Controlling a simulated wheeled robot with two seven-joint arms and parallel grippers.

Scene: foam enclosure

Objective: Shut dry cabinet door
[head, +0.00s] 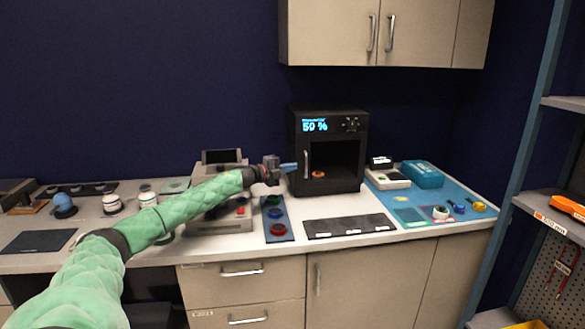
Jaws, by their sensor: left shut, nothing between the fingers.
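The dry cabinet (350,112) is a black box on the counter, with a blue "50 %" readout on its upper front. Below is a dark compartment with a small orange-red item (318,174) inside. A pale vertical handle (306,164) shows at the compartment's left side. The door panel is hard to make out, and I cannot tell its exact angle. My left gripper (289,167) has blue fingertips, shut and empty. They point right, just left of the handle in the picture; I cannot tell whether they touch anything. My right gripper is out of view.
A grey device (222,220) stands below my left forearm. A blue strip with coloured round items (278,234) and a dark mat (348,226) lie before the cabinet. A blue mat (458,222) with small items is at right. Wall cupboards (420,30) hang above.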

